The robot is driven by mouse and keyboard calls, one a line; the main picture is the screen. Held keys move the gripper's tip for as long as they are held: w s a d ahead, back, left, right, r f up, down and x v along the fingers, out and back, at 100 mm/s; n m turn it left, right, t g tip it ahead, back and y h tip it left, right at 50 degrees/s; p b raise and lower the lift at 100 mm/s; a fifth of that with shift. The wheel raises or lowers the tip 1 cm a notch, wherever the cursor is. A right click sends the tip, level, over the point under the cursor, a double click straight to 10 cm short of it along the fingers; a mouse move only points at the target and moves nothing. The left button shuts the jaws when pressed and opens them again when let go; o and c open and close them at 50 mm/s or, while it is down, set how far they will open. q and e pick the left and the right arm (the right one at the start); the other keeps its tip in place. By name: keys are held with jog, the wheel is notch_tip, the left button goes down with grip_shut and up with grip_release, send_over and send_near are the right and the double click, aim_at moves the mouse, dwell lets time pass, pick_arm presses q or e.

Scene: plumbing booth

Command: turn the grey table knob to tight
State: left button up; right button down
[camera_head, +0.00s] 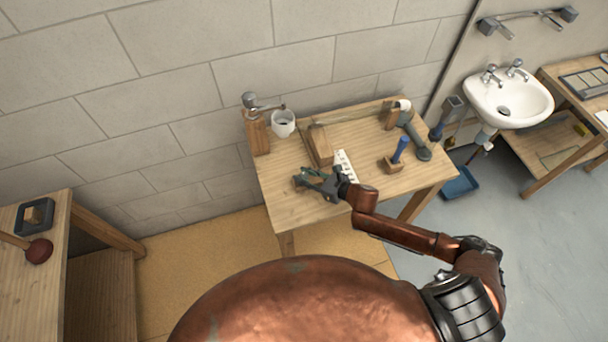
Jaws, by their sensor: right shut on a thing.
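My right gripper (306,180) is low over the front left part of the wooden workbench (295,210), its arm coming in from the right. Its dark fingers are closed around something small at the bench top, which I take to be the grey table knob. The fingers hide nearly all of the knob, so I cannot read its turn or any mark on it. My left gripper is not in view.
A sink (508,98) hangs at right.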

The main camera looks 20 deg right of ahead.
jog(key=m+t+h+p, duration=0.1)
jog(key=m+h, duration=0.1)
jog(key=h, duration=0.1)
jog(key=m+t+h+p, duration=0.1)
jog(key=m+h, duration=0.1)
jog(key=m, duration=0.1)
jog(key=shift+a+r+m+t+h+p, duration=0.1)
jog(key=shift+m+t+h+p, duration=0.2)
jog(key=shift+h+p, duration=0.1)
jog(key=m+h+p, duration=0.2)
jog(key=m+h, duration=0.2)
jog(key=h, duration=0.1)
jog(key=m+g+h+p, duration=0.1)
jog(key=m+h, duration=0.2)
jog(key=shift+m+g+h, duration=1.1)
jog(key=shift+m+h, duration=0.6)
jog(key=shift+s, duration=0.1)
jog(key=c, duration=1.6)
grip_release()
